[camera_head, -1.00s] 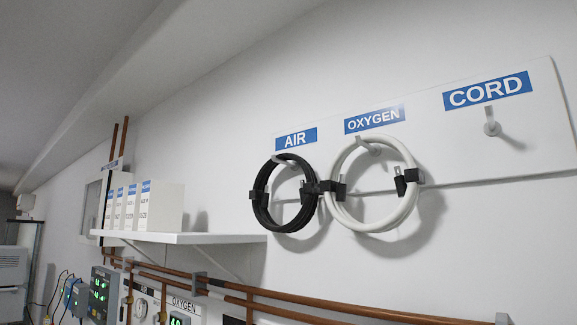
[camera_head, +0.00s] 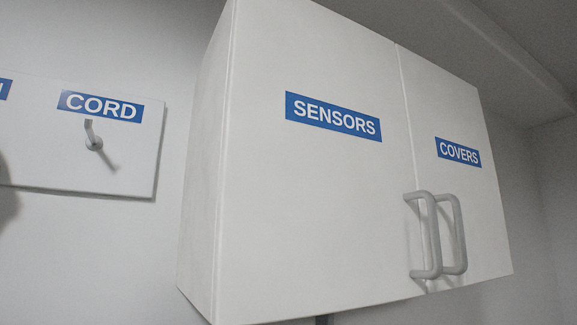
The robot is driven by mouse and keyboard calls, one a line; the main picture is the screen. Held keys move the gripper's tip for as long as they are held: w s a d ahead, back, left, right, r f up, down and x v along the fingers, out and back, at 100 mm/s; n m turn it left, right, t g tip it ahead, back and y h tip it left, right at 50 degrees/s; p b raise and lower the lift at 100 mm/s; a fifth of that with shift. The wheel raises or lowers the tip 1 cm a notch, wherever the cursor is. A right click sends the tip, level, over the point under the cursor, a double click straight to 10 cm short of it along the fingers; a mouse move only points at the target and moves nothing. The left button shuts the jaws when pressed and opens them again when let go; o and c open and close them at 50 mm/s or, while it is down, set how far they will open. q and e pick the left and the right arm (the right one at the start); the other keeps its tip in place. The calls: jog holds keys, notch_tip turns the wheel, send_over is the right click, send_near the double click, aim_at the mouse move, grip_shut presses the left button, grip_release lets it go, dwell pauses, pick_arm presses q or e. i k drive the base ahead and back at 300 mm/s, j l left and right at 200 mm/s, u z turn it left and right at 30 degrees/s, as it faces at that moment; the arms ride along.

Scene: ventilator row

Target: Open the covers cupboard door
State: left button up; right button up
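The covers cupboard door (camera_head: 475,205) is the right-hand door of a white wall cupboard in the head view. It carries a blue COVERS label (camera_head: 458,152) and looks shut, flush with the door beside it. Its grey bar handle (camera_head: 460,235) is upright near its left edge, close beside the handle (camera_head: 427,235) of the sensors door. Neither of my grippers is in view.
The sensors door (camera_head: 310,200) with its blue SENSORS label (camera_head: 333,116) fills the cupboard's left part and looks shut. A white board with an empty CORD hook (camera_head: 94,142) is on the wall at left. Bare wall shows right of the cupboard.

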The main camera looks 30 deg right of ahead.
aim_at(453, 160)
jog(key=z, duration=2)
jog(key=l+u, duration=0.1)
jog(key=u, duration=0.35)
jog(key=i+l+u, duration=0.1)
jog(key=u, duration=0.35)
jog(key=i+l+u, duration=0.1)
jog(key=l+u, duration=0.35)
jog(key=l, duration=0.4)
jog(key=l+u, duration=0.45)
jog(key=l, duration=0.4)
